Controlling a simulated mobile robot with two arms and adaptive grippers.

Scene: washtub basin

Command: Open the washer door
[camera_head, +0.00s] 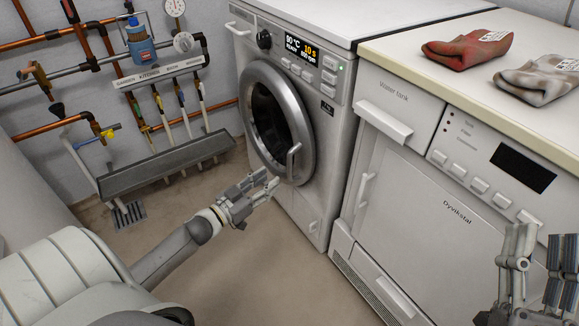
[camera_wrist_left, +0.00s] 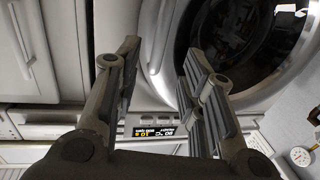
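The washer (camera_head: 330,130) stands in the middle of the head view. Its round grey door (camera_head: 307,122) looks shut, with dark glass inside a wide metal ring. The door handle (camera_head: 293,160) is on the ring's lower right. My left gripper (camera_head: 272,182) is just below and left of the handle, with its fingers pointing toward it. In the left wrist view the fingers (camera_wrist_left: 158,62) are apart with nothing clearly held between them, and the door ring and dark glass (camera_wrist_left: 235,40) are at the right. My right gripper (camera_head: 537,238) is open and empty at the lower right.
A second machine (camera_head: 400,200) stands right of the washer under a countertop (camera_head: 400,45) bearing a red cloth (camera_head: 468,50) and a grey cloth (camera_head: 542,80). Pipes and a grey trough (camera_head: 165,165) line the left wall. The floor (camera_head: 260,255) before the washer is clear.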

